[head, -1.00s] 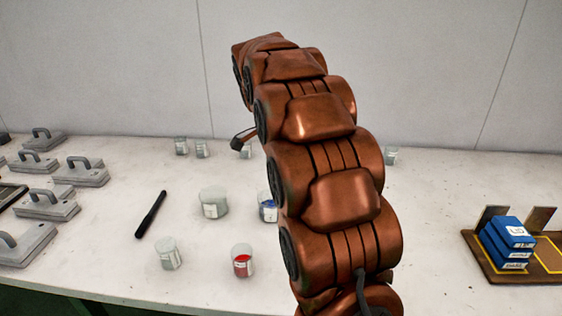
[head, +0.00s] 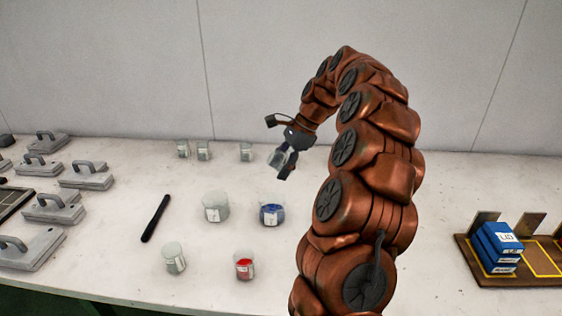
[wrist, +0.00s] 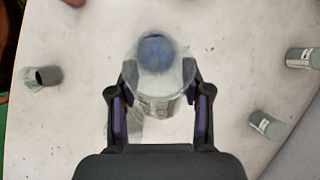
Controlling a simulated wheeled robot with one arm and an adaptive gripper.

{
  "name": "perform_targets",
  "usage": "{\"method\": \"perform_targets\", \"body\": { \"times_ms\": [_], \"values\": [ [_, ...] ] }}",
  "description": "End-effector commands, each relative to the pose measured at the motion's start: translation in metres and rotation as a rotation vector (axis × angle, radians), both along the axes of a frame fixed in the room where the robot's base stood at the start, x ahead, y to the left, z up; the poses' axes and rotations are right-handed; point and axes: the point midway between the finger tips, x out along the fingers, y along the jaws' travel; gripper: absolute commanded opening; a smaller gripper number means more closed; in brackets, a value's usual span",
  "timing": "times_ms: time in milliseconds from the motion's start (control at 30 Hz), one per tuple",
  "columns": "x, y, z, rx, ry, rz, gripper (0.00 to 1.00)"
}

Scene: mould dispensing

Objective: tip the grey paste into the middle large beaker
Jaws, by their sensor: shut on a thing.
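My gripper (head: 287,164) is shut on a small clear beaker (head: 278,157), held above the table behind the blue-filled beaker. The held beaker looks tilted in the head view. In the wrist view it sits between the fingers (wrist: 159,108), with its label towards me; I cannot tell how much paste is in it. A blue round patch (wrist: 157,52) shows there, inside or beyond its glass. A large pale beaker (head: 215,207) stands mid-table. To its right is a beaker with blue contents (head: 271,214). In front are a pale beaker (head: 175,257) and a red-filled beaker (head: 244,266).
Three small beakers (head: 203,150) stand at the back near the wall. A black rod (head: 156,218) lies left of the large beaker. Grey lidded moulds (head: 54,208) line the left side. Blue boxes (head: 497,246) sit on a wooden tray (head: 545,275) at right.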

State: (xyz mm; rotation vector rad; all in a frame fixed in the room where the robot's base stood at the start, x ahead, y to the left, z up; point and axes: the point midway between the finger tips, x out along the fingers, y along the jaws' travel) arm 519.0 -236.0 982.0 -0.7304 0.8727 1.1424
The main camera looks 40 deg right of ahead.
Motion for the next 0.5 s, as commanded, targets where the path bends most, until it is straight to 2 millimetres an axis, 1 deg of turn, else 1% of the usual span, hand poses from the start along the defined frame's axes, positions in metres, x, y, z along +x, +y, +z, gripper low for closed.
{"method": "perform_targets", "body": {
  "times_ms": [33, 500],
  "values": [
    [0.0003, 0.0000, 0.0035, 0.034, -0.005, -0.001, 0.13],
    [0.0006, -0.0002, 0.0071, 0.304, -0.060, -0.002, 0.13]
  ]
}}
